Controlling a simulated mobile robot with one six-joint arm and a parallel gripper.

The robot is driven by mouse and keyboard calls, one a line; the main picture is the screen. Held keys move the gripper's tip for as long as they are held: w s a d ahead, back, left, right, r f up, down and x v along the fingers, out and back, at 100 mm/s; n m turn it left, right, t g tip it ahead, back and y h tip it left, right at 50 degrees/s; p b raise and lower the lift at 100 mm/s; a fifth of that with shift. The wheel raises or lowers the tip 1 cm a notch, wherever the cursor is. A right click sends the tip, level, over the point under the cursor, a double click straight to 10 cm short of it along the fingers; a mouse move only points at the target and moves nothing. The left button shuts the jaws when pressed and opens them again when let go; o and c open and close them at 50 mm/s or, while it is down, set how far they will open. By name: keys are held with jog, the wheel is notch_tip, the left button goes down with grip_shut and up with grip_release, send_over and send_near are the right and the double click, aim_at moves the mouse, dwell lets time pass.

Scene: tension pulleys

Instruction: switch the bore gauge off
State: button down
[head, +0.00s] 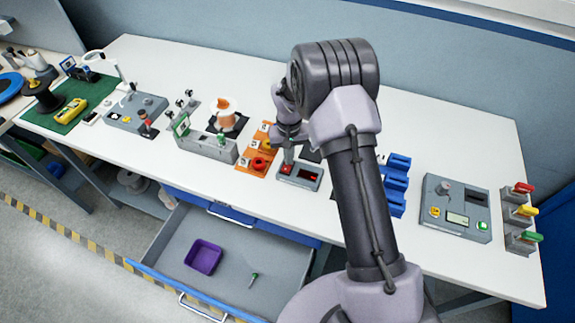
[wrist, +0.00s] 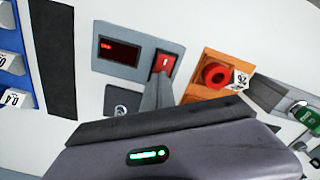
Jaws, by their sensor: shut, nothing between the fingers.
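The bore gauge is a small grey box (wrist: 125,74) on the bench, in front of my arm in the head view. Its dark display (wrist: 119,49) shows small lit red characters at the left. A red rocker switch (wrist: 166,63) with a white mark sits beside the display; it also shows in the head view (head: 286,169). My gripper (wrist: 158,84) is shut and empty, pointing down with its tips at the switch's near edge. I cannot tell whether they touch it. The tips hide part of the box beside the switch.
An orange board (head: 251,168) with red rings and number tags stands close beside the gauge. Blue blocks (head: 396,186) and a grey control box (head: 455,228) are to the right. Below, an open drawer (head: 232,291) holds a purple tray (head: 204,257) and a green-handled tool.

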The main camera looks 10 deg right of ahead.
notch_tip(320, 180, up, 7)
jog(key=p, duration=0.4)
jog(key=shift+f, duration=0.2)
jog(key=shift+r, duration=0.15)
notch_tip(320, 180, up, 8)
jog(key=t+b, duration=0.1)
jog(key=b, duration=0.4)
send_over(289, 171)
jog(key=s+a+r+m+t+y+b, duration=0.1)
jog(key=s+r+b, duration=0.2)
jog(key=s, duration=0.3)
jog(key=s+r+m+t+b, duration=0.1)
jog(key=s+r+b, duration=0.2)
jog(key=s, duration=0.2)
jog(key=s+a+f+t+b, duration=0.1)
jog(key=s+b, duration=0.2)
jog(key=s, duration=0.5)
jog(key=s+a+f+m+t+y+b, duration=0.1)
jog(key=s+b, duration=0.2)
jog(key=s, duration=0.5)
jog(key=shift+s+a+f+m+t, duration=0.15)
jog(key=shift+f+m+t, duration=0.15)
jog(key=shift+f+t, duration=0.1)
jog(key=shift+r, duration=0.1)
